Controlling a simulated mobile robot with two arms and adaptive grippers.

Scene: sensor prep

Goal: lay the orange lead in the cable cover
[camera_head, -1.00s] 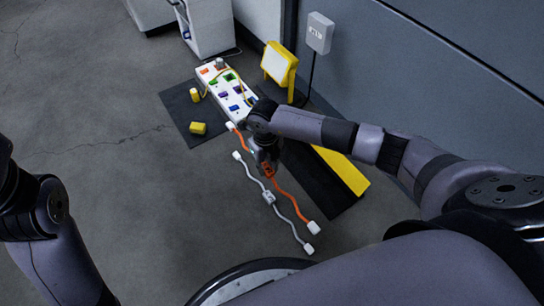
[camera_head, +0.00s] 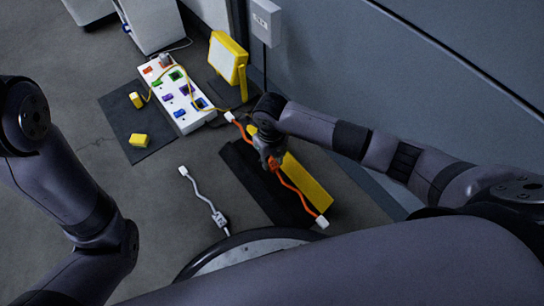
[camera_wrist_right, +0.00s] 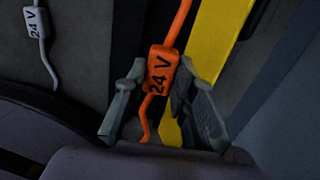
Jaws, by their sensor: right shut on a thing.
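A white lead (camera_head: 199,195), also marked 24 V, lies on the floor left of the cover. A white power strip (camera_head: 196,119) with coloured sockets stands on a dark mat (camera_head: 117,112) with yellow blocks. A yellow lamp (camera_head: 229,59) stands near the wall.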

